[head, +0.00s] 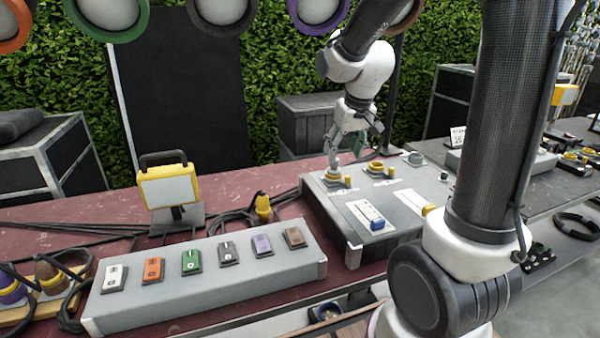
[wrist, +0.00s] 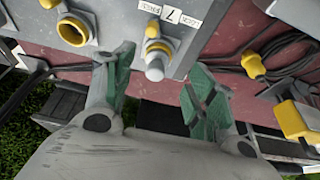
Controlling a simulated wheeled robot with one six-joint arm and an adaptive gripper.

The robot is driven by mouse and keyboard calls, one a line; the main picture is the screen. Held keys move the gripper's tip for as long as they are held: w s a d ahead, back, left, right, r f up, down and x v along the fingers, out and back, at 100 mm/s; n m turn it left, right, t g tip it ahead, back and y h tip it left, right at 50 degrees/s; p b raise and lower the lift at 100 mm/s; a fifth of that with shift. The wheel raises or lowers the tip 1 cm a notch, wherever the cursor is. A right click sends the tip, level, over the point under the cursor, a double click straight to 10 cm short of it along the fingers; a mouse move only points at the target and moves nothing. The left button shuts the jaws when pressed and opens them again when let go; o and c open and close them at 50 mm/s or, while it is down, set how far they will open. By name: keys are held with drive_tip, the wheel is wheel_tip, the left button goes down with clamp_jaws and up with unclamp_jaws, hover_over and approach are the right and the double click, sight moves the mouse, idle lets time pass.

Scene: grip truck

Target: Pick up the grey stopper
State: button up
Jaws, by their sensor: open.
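The grey stopper (wrist: 154,68) sits in a yellow-ringed socket (wrist: 158,47) on the grey control box (head: 323,212). My gripper (wrist: 160,88) is open, with one green-padded finger on each side of the stopper's line and nothing held. The stopper's end shows between the fingertips, nearer the left finger; I cannot tell how deep it lies between them. In the head view my gripper (head: 334,152) points down just above the box's far left socket (head: 332,176), and the fingers partly hide the stopper there.
A second yellow socket (wrist: 74,30), empty, is beside it; it also shows in the head view (head: 377,167). A yellow work lamp (head: 168,186), cables and a long grey switch box (head: 210,275) are on the red table to the left.

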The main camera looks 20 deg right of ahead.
sight(334, 169)
drive_tip(key=w+f, duration=0.1)
drive_tip(key=f, duration=0.1)
drive_tip(key=w+f, duration=0.4)
drive_tip(key=shift+f, duration=0.2)
drive_tip(key=c, duration=1)
drive_tip(key=shift+o, duration=0.2)
